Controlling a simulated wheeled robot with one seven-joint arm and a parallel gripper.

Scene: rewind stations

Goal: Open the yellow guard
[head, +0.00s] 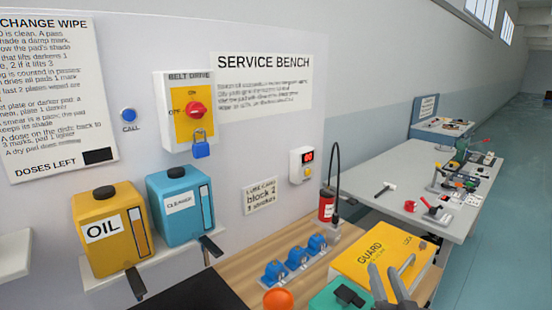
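The yellow guard (362,253) is a box-like cover lettered "GUARD" on the wooden bench at the lower right. Its lid looks flat and closed. A grey bar handle (407,264) shows on its top, towards the right. My gripper (383,268) is at the bottom edge of the view, in front of the guard's top and just left of the handle. Its two grey fingers are apart with nothing seen between them. I cannot tell whether a finger touches the guard or the handle. The guard's near side is partly hidden by my gripper.
A green block with a black top (340,298) and an orange knob (278,299) lie left of the guard. Blue clamps (296,258) and a red bottle (327,206) stand behind. A grey table (385,165) with tools is farther back.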

